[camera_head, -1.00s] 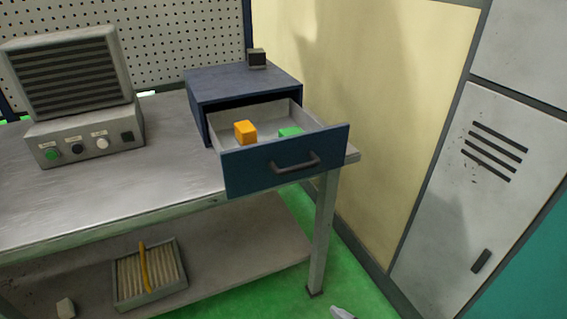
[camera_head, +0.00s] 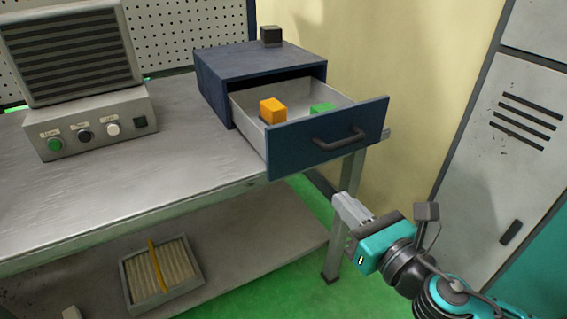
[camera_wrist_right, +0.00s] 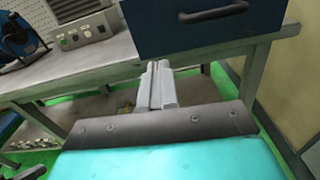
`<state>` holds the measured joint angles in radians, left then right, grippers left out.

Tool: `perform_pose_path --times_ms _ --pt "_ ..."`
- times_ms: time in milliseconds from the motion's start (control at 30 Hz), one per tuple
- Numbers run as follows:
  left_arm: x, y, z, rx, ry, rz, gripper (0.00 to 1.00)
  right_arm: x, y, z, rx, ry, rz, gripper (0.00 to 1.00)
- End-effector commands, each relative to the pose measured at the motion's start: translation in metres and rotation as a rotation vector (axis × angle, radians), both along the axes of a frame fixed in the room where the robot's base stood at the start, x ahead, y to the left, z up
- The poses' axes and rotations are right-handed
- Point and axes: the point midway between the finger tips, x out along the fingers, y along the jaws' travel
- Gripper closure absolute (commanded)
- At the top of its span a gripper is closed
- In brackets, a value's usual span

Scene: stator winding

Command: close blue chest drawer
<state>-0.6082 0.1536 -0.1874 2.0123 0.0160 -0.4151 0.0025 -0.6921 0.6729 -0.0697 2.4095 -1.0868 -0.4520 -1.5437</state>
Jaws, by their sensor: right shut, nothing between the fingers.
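The blue chest (camera_head: 262,68) stands on the workbench with its drawer (camera_head: 328,137) pulled out toward the front. The drawer front has a dark bar handle (camera_head: 340,137). My right gripper (camera_head: 340,200) is shut and empty, below and in front of the drawer front, apart from it. In the right wrist view the shut fingers (camera_wrist_right: 158,70) point toward the drawer front (camera_wrist_right: 200,25), just below the handle (camera_wrist_right: 213,13). My left gripper is not in view.
A grey control box (camera_head: 95,125) with buttons stands left on the workbench (camera_head: 170,160). A small dark cube (camera_head: 271,36) sits on top of the chest. A tray (camera_head: 160,272) is on the lower shelf. A grey locker (camera_head: 500,150) stands at the right.

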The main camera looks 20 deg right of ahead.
Motion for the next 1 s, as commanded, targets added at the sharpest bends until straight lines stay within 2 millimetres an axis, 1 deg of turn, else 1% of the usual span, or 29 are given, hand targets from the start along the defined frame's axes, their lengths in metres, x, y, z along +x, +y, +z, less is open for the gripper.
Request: perform_pose_path --times_ms 100,267,533,733,1000 --pt "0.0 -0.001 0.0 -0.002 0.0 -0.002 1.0 0.002 0.001 0.006 -0.061 -0.023 0.008 1.0" --pt "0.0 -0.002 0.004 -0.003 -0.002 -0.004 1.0 0.012 0.002 0.007 -0.061 -0.024 0.008 1.0" --pt "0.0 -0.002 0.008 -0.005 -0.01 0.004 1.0 0.045 0.005 0.007 -0.058 -0.024 0.008 1.0" --pt "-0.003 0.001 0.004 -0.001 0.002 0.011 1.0 0.072 0.006 0.007 -0.058 -0.024 0.006 1.0" --pt "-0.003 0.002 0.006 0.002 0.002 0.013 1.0 0.11 0.01 0.006 -0.056 -0.022 0.007 1.0"
